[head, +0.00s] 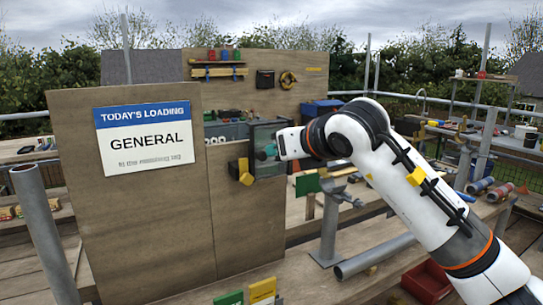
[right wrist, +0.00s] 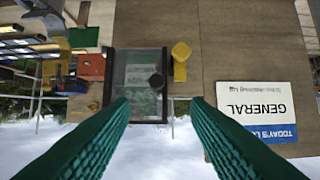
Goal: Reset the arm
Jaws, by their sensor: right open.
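My right arm comes in from the right in the head view, and its gripper (head: 266,153) points left in front of a dark-framed box with a clear front (head: 268,135). In the right wrist view, which is upside down, the two green fingers of this gripper (right wrist: 160,101) are wide apart with nothing between them. I cannot tell the exact distance from fingertips to box. My left gripper is not in view.
A wooden panel (head: 140,220) bears a sign reading "GENERAL" (head: 144,138). A yellow fitting (head: 241,172) sits beside the box. A grey post stand (head: 328,228), a loose grey pipe (head: 375,257) and a red bin (head: 428,282) are below the arm. Workbenches stand behind.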

